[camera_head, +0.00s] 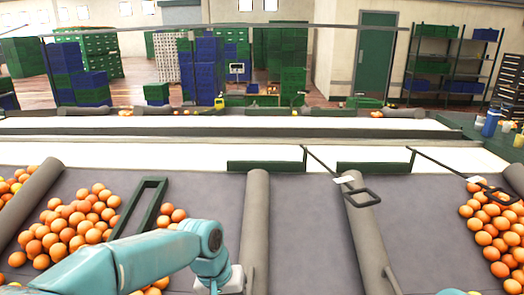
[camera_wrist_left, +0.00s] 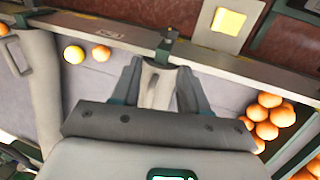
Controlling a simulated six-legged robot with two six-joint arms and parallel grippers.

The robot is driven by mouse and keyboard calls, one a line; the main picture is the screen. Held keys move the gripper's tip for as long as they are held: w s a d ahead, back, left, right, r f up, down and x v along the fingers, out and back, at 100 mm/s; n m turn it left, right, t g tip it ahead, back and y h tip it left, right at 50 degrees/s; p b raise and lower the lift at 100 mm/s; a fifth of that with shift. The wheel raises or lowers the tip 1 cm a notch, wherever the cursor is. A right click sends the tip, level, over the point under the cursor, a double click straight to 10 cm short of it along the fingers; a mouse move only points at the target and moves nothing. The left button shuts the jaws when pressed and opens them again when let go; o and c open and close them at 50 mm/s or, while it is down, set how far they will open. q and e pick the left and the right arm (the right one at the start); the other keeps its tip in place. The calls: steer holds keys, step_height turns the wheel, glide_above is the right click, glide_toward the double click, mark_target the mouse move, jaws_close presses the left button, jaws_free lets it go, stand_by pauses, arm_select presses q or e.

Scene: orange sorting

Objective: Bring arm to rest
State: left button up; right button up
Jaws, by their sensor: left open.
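My left arm comes in from the lower left of the head view, over the grey sorting surface, and bends down at the wrist. Its gripper is mostly cut off by the bottom edge there. In the left wrist view my left gripper (camera_wrist_left: 158,82) is open, its two fingers apart, and I see no orange between them. Only a small teal piece, perhaps of my right arm, shows at the bottom right of the head view; the right gripper is out of sight.
Oranges (camera_head: 75,222) are heaped in the left bay and more oranges (camera_head: 492,235) in the right bay. Grey padded dividers (camera_head: 256,215) split the surface. A green frame (camera_head: 148,200) stands among the left oranges. The middle bays look clear. Crates (camera_head: 207,70) stand far behind.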

arm_select(q)
steer(key=s+a+f, duration=0.1)
steer(key=s+f, duration=0.2)
steer(key=f, duration=0.4)
steer(key=s+a+f+n+h, duration=0.1)
steer(key=s+f, duration=0.1)
steer(key=f, duration=0.4)
steer(key=s+a+f, duration=0.1)
steer(key=s+f, duration=0.2)
steer(key=f, duration=0.4)
steer(key=s+a+f, duration=0.1)
steer(key=s+f, duration=0.3)
steer(key=s, duration=0.2)
steer(key=s+a+f+n, duration=0.1)
steer(key=s+f, duration=0.3)
steer(key=s, duration=0.2)
steer(key=shift+s+a+t, duration=0.3)
steer(key=shift+s, duration=0.05)
steer(key=shift+r, duration=0.1)
